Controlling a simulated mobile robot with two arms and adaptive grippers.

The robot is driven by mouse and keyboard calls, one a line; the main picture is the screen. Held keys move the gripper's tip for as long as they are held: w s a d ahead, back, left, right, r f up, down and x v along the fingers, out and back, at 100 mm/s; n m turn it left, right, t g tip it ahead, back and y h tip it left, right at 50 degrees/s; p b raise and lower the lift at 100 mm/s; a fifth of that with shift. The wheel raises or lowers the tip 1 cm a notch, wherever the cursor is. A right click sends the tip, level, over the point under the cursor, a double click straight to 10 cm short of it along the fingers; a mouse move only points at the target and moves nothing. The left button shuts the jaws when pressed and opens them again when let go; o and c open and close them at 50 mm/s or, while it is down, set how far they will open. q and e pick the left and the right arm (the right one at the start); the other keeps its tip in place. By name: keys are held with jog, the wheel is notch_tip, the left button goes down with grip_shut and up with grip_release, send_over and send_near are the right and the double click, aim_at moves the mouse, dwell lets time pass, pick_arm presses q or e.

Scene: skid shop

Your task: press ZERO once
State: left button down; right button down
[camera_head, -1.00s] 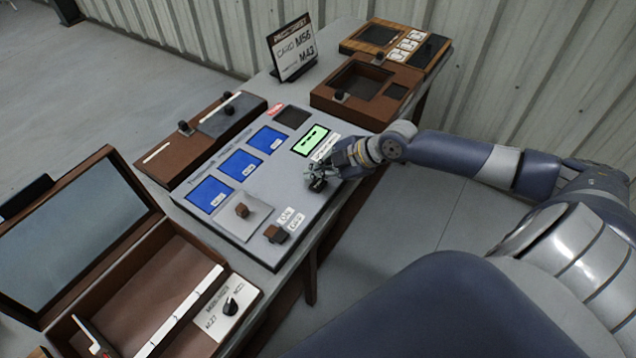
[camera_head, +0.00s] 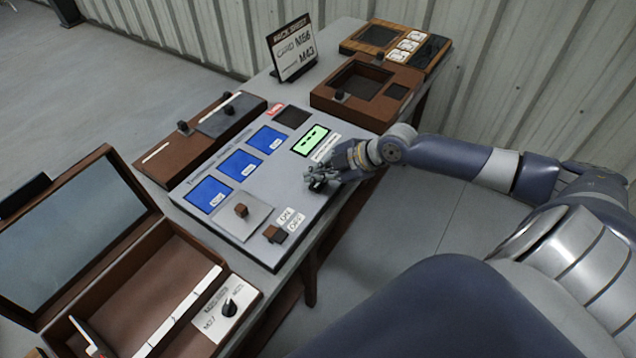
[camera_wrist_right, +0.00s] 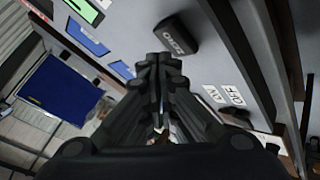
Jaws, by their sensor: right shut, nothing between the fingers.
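The ZERO button (camera_wrist_right: 180,36) is a dark block with white lettering on the grey panel, seen in the right wrist view just beyond my fingertips. My right gripper (camera_head: 314,184) is shut and empty, low over the panel's right part; its fingers also fill the middle of the right wrist view (camera_wrist_right: 160,62). The fingertips look very close to the button's near edge; I cannot tell whether they touch it. In the head view the gripper largely covers the button. The grey panel (camera_head: 262,184) carries a lit green display (camera_head: 310,140). My left gripper is not in view.
Blue screens (camera_head: 238,165) lie along the panel. A brown knob (camera_head: 275,233) stands beside ON and OFF labels (camera_head: 291,220). An open brown case (camera_head: 165,265) is at lower left, a brown tray unit (camera_head: 365,90) and a sign (camera_head: 293,50) at the back.

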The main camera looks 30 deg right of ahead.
aim_at(317, 186)
jog(key=shift+f, duration=0.1)
dwell(0.5)
jog(key=shift+f, duration=0.3)
jog(key=shift+f+b, duration=0.6)
jog(key=shift+b, duration=0.05)
dwell(0.5)
dwell(0.4)
jog(key=shift+r+p, duration=0.8)
jog(key=shift+r, duration=0.2)
notch_tip(317, 186, up, 5)
jog(key=p, duration=0.4)
